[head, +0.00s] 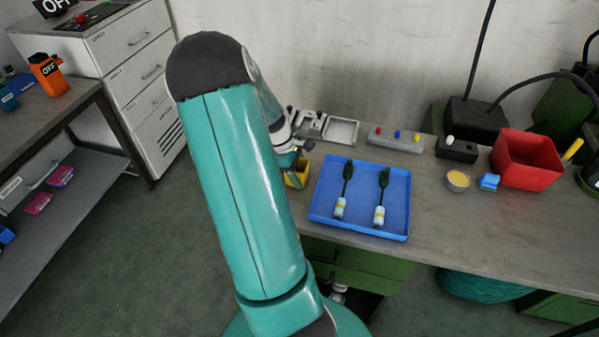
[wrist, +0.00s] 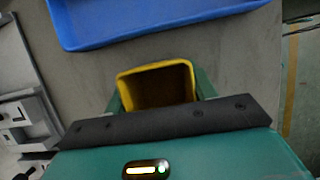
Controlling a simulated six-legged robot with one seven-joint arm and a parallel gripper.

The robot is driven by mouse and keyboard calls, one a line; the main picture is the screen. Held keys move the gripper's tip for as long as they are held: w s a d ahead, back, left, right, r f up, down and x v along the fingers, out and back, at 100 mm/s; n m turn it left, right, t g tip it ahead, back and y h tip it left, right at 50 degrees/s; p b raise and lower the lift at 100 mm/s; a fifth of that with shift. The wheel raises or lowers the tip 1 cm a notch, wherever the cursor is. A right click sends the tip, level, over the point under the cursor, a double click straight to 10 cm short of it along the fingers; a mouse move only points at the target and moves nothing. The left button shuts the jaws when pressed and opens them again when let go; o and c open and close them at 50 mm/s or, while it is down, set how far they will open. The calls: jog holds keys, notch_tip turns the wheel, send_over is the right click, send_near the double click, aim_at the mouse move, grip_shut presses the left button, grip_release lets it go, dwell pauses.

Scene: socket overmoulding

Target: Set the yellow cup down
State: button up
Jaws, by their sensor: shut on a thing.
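The yellow cup (wrist: 155,72) is square-rimmed, with a dark inside, and sits between my gripper's two green fingers (wrist: 158,93) in the wrist view. My gripper is shut on it. In the head view the yellow cup (head: 297,178) shows just left of the blue tray, partly hidden by my arm and gripper (head: 296,165). It is over or on the bench's left end; I cannot tell whether its base touches the bench.
A blue tray (head: 325,213) holds two dark-stemmed pieces with pale, yellow-banded ends. Behind are a metal fixture (head: 342,131) and a grey block with coloured knobs (head: 396,140). A red bin (head: 527,160) and small bowl (head: 457,182) stand right. Bare bench (head: 440,225) lies right of the tray.

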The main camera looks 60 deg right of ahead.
jog(key=shift+f, duration=0.15)
jog(key=o, duration=1)
jog(key=v, duration=1.2)
jog(key=shift+w+a+r, duration=0.1)
jog(key=shift+r, duration=0.15)
